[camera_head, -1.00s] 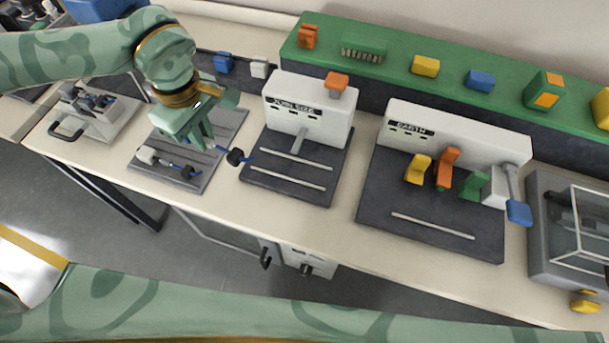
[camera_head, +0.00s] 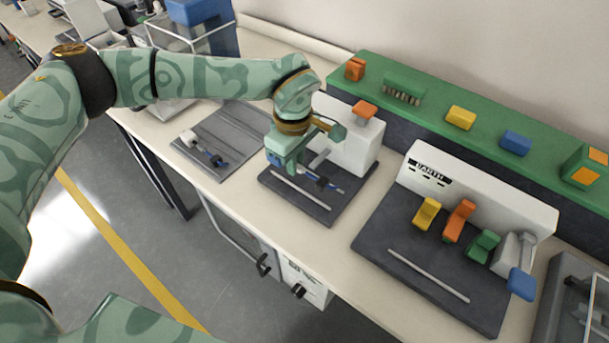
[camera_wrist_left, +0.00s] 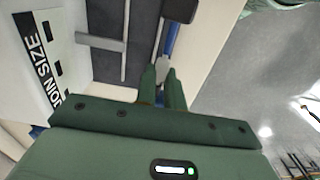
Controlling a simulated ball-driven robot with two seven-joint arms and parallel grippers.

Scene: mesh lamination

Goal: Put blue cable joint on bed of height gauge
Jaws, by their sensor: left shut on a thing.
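My left gripper (camera_head: 294,170) is shut on a blue cable joint (camera_head: 338,190) with a black block on it. It holds the joint over the dark bed (camera_head: 318,213) of the white gauge (camera_head: 352,150), whose label reads JOIN SIZE in the left wrist view. There the blue cable joint (camera_wrist_left: 170,40) extends beyond the green fingertips (camera_wrist_left: 163,82), its black block at the top edge. I cannot tell whether the joint touches the bed (camera_wrist_left: 103,66). My gripper hides part of the gauge in the head view. My right gripper is not in view.
A grey plate (camera_head: 245,125) with another cable joint (camera_head: 207,152) lies to the left. The EARTH fixture (camera_head: 485,195), with yellow, orange and green clips, stands right. A green shelf (camera_head: 430,105) runs along the back. The table's front edge is clear.

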